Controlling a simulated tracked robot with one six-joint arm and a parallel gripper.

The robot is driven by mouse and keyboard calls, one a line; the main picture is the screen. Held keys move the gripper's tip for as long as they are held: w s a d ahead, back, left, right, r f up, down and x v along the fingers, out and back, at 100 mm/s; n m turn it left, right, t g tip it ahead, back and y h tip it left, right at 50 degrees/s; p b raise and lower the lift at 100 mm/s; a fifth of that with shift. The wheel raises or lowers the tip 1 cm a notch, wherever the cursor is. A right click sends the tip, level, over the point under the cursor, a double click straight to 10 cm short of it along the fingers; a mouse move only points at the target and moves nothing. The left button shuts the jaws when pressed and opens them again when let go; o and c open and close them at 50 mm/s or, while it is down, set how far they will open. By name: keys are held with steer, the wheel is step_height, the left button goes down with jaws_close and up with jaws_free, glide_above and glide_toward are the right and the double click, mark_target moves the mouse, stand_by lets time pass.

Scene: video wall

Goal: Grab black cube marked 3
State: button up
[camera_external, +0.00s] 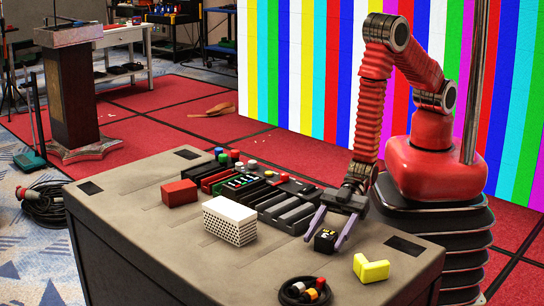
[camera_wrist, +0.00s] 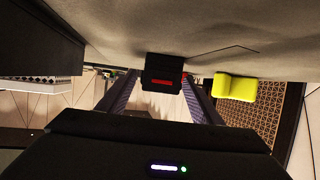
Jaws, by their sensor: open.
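A small black cube (camera_external: 325,241) with yellow marking on top sits near the front right of the grey table (camera_external: 150,225); I cannot read the digit clearly. My gripper (camera_external: 325,244) is open, low over the table, with one purple-grey finger on each side of the cube. In the wrist view the cube (camera_wrist: 163,72) shows a red mark on its facing side and lies between the open fingertips (camera_wrist: 160,80). Whether a finger touches it I cannot tell.
A yellow L-shaped block (camera_external: 370,268) lies right of the cube, and a coiled black cable (camera_external: 306,291) with coloured ends lies in front. A white perforated box (camera_external: 230,220), red box (camera_external: 180,192) and black control panels (camera_external: 285,205) stand to the left and behind.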

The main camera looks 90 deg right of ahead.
steer(key=shift+c, duration=0.7)
steer(key=c, duration=1)
